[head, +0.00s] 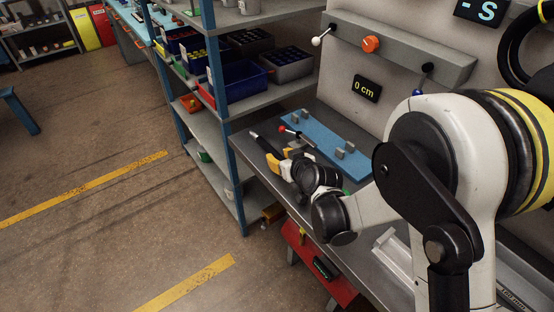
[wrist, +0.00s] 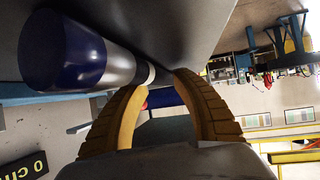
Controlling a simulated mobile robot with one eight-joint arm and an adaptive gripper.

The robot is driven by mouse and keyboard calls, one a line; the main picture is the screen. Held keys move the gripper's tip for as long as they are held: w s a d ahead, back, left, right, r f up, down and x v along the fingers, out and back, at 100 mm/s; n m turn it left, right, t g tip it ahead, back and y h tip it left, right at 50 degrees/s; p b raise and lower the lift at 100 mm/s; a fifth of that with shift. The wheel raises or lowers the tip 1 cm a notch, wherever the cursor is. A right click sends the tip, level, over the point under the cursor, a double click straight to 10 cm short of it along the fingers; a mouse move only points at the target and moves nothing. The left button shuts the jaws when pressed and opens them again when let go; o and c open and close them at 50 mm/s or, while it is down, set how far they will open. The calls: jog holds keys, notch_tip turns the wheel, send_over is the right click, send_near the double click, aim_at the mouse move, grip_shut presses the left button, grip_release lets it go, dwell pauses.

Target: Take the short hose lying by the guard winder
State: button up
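A short black hose piece (head: 266,147) with a pale tip lies or is held at the left end of the grey bench, beside the blue plate. My gripper (head: 284,157) has its yellow fingers right at this piece, low over the bench. In the wrist view a dark cylinder with a blue end and a shiny metal part (wrist: 105,62) reaches from the upper left to the fingertips. My gripper (wrist: 162,82) shows two curved, ribbed yellow fingers with a small gap between the tips. Whether they clamp the cylinder is unclear. The guard winder is not clearly identifiable.
A blue plate (head: 325,138) with grey blocks lies on the bench behind my gripper, with a red-knobbed lever (head: 283,129) close by. A wall panel shows "0 cm" (head: 367,88). A shelf rack (head: 228,150) stands left of the bench. Open floor lies further left.

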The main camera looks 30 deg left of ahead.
jog(key=shift+x, duration=1.1)
grip_shut()
jog(key=shift+d+r, duration=0.1)
jog(key=shift+r, duration=0.05)
